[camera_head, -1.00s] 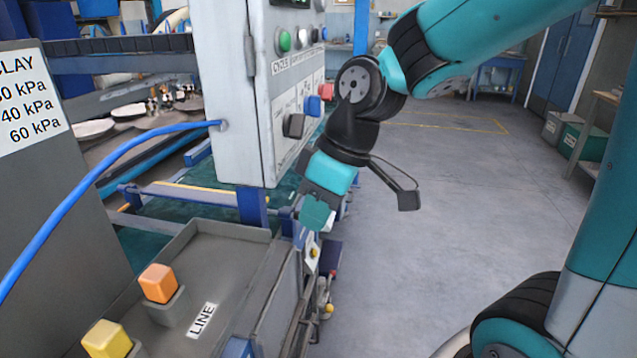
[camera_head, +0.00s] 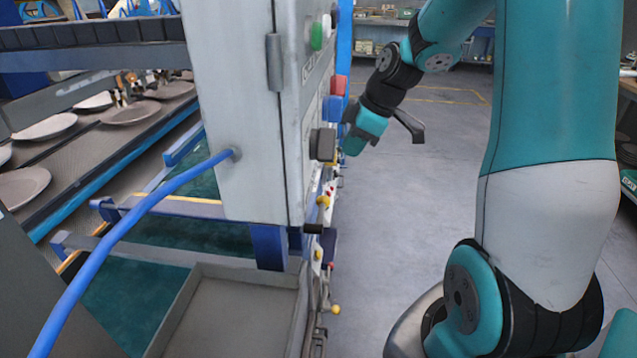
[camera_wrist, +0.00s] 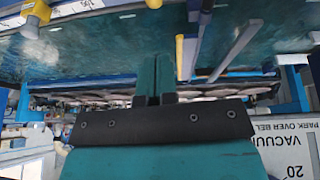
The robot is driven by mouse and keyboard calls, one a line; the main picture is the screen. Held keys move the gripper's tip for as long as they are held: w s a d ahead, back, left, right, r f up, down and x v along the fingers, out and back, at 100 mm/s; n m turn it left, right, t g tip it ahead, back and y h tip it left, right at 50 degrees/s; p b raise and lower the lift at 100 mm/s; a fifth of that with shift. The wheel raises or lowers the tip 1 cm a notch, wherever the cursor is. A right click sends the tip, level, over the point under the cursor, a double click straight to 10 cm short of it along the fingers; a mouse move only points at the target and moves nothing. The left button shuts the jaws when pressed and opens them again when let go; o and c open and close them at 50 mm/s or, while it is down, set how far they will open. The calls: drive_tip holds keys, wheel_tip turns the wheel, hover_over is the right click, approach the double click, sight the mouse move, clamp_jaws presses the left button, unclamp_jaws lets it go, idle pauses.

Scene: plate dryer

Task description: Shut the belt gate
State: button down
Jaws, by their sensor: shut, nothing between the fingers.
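My gripper (camera_head: 352,146) is in the head view, beyond the grey control cabinet and close to its button side. Whether it touches the cabinet side cannot be told. In the wrist view its two teal fingers (camera_wrist: 155,68) are together with nothing between them. The conveyor belt (camera_head: 85,150) with plates runs along the left of the head view. I cannot single out the belt gate for certain in either view. In the wrist view a yellow-ended post (camera_wrist: 182,55) and a slanted grey bar (camera_wrist: 236,48) stand beyond the fingers.
The control cabinet (camera_head: 235,110) stands between the belt and my arm. A blue hose (camera_head: 130,222) runs from it. An empty grey tray (camera_head: 230,320) lies below. A vacuum sign (camera_wrist: 285,158) shows in the wrist view. Floor (camera_head: 430,190) right of the cabinet is clear.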

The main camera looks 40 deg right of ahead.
sight(324, 198)
drive_tip(key=shift+f, duration=0.1)
drive_tip(key=x, duration=0.4)
drive_tip(key=p+x, duration=0.1)
drive_tip(key=x, duration=0.8)
drive_tip(key=shift+d+f+p, duration=0.3)
drive_tip(key=shift+f, duration=0.15)
drive_tip(key=shift+w+f, duration=0.1)
drive_tip(key=shift+f, duration=0.05)
